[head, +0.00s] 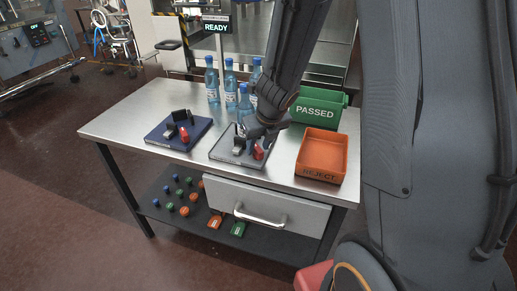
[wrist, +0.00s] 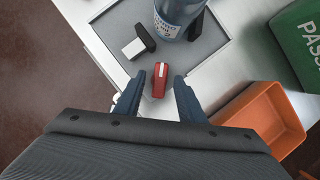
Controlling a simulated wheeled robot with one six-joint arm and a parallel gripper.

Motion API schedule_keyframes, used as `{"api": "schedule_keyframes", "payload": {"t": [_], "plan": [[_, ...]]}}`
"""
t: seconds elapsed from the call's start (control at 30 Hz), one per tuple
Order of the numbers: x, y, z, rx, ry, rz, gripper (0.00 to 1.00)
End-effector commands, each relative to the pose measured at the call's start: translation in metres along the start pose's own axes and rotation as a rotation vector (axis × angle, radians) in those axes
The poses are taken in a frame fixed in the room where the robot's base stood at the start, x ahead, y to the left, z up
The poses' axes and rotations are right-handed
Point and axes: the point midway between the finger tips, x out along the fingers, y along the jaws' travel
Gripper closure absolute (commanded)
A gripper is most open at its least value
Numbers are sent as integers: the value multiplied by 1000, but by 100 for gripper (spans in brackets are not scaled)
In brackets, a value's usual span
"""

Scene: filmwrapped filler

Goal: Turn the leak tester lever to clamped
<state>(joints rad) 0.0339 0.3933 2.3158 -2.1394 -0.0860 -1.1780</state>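A grey plate fixture (head: 225,154) lies at the table's front middle, with a red lever (head: 258,152) at its front edge. In the wrist view the red lever (wrist: 159,83) has a white stripe and points roughly toward the camera. My gripper (wrist: 159,80) is open, with one finger on each side of the lever and a visible gap to both. It also shows from above in the head view (head: 250,140), hiding part of the fixture. A blue bottle (wrist: 178,18) stands at the fixture behind the lever, beside a black and white block (wrist: 137,45). Whether fingers touch the lever's sides lower down is unclear.
A blue plate (head: 160,136) with another red lever stands to the left. Several bottles (head: 212,82) stand behind. An orange REJECT bin (head: 320,176) and green PASSED bin (head: 318,111) are to the right. A sign (head: 216,28) reads READY. The table's left end is clear.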

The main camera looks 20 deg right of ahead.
Motion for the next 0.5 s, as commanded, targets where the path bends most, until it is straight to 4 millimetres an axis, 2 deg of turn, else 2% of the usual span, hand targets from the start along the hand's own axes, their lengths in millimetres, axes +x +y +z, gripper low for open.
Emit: {"api": "schedule_keyframes", "payload": {"t": [0.33,0.5], "plan": [[2,0,0,0,0,0,64],[2,0,0,0,0,0,93]]}}
